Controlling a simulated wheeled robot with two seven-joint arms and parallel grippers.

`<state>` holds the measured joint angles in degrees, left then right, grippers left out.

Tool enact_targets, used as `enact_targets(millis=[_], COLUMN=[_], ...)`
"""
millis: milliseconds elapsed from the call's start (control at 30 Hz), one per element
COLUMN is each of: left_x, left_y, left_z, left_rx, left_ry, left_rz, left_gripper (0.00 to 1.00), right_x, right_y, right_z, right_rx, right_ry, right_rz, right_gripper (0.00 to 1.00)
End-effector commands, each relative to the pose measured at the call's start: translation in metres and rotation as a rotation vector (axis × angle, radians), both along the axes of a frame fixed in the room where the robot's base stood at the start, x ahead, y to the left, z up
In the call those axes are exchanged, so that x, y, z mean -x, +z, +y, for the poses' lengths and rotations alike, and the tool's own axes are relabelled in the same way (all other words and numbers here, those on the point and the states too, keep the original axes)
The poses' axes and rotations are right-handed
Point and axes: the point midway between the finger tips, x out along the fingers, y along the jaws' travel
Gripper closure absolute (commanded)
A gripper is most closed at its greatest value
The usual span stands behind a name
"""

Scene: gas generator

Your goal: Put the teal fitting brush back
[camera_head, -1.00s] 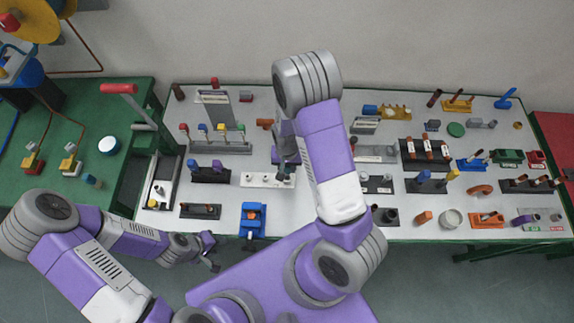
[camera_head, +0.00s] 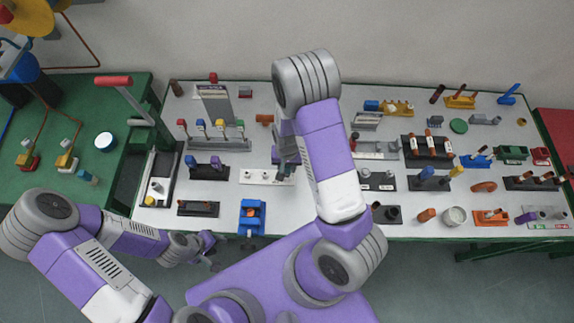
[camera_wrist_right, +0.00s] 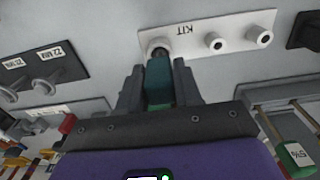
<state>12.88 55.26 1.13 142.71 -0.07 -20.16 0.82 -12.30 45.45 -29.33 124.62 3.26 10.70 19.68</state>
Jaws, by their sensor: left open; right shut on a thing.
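My right gripper (camera_wrist_right: 158,95) is shut on the teal fitting brush (camera_wrist_right: 158,75), which lies between its two fingers in the right wrist view. The brush's far end is at the left socket of the white KIT plate (camera_wrist_right: 187,35); I cannot tell how deep it sits. The plate's other two sockets show empty. In the head view the right gripper (camera_head: 286,160) is over the right end of the KIT plate (camera_head: 254,176), partly hidden by my forearm. My left gripper (camera_head: 213,259) is open and empty, in front of the table's front edge.
A black holder with blue and purple pieces (camera_head: 207,167) stands behind and left of the KIT plate. A blue block with an orange top (camera_head: 252,216) is in front of it. Dark labelled holders (camera_wrist_right: 40,72) lie left in the wrist view. A green 5% piece (camera_wrist_right: 296,158) is at right.

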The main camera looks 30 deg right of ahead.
Motion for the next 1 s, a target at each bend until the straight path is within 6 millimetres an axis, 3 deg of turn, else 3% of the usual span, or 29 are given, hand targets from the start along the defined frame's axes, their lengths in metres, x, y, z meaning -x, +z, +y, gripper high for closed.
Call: enact_targets(millis=[33,200,567,1000], left_x=[0.0,0.0,0.0,0.0], left_y=[0.0,0.0,0.001,0.012], left_z=[0.0,0.0,0.0,0.0], left_rx=[0.0,0.0,0.0,0.0], left_ry=[0.0,0.0,0.0,0.0], left_rz=[0.0,0.0,0.0,0.0], left_gripper=[0.57,0.57,0.57,0.57], right_x=[0.0,0.0,0.0,-0.001], right_y=[0.0,0.0,0.007,0.072], right_z=[0.0,0.0,0.0,0.0], right_rx=[0.0,0.0,0.001,0.0], right_ry=[0.0,0.0,0.0,0.001], right_rz=[0.0,0.0,-0.001,-0.002], right_gripper=[0.61,0.36,0.36,0.36])
